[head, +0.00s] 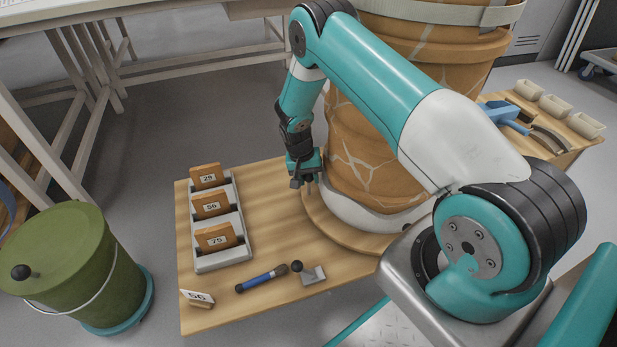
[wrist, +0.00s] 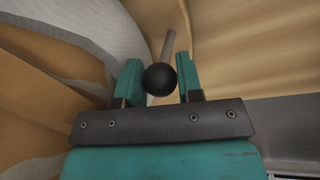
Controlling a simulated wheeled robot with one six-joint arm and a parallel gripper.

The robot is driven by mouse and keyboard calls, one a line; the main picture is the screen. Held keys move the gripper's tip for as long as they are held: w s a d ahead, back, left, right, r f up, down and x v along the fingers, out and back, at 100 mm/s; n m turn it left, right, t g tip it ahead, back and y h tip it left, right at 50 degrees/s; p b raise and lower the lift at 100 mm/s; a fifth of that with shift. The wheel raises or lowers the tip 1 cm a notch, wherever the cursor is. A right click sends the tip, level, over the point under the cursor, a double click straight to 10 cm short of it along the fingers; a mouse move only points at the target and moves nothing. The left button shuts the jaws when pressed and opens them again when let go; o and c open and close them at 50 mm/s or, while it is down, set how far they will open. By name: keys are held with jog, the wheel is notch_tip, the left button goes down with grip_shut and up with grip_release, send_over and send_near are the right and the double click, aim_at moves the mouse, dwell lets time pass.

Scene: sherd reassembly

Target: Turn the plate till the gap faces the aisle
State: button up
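The plate is a round wooden turntable (head: 318,216) under a large cracked terracotta jar (head: 362,150); a pale ring lies around the jar's foot. My gripper (head: 312,188) points down at the plate's left side, close by the jar. In the wrist view its two teal fingers (wrist: 160,80) stand apart with a black ball knob (wrist: 160,79) between them. The knob fills the space and seems gripped. A thin rod runs from the knob towards the wooden surface. My arm hides part of the jar and plate, and I cannot make out the gap.
A grey rack (head: 223,262) with numbered sherds stands on the left of the wooden table (head: 200,293). A green bucket (head: 68,262) stands left; pale trays (head: 556,106) sit right.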

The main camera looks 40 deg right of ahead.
grip_shut()
jog(key=w+d+m, duration=0.1)
jog(key=w+d+b, duration=0.1)
jog(key=w, duration=0.1)
jog(key=w+m+b, duration=0.1)
jog(key=shift+w+d+f+m, duration=0.2)
jog(key=shift+d+m, duration=0.1)
jog(key=shift+d, duration=0.1)
jog(key=shift+w+d+r, duration=0.2)
jog(key=o, duration=0.6)
grip_release()
jog(key=shift+o, duration=0.2)
notch_tip(320, 180, up, 17)
jog(key=w+a+p, duration=0.2)
jog(key=p, duration=0.4)
jog(key=shift+w+a, duration=0.15)
jog(key=shift+w, duration=0.1)
jog(key=shift+r, duration=0.1)
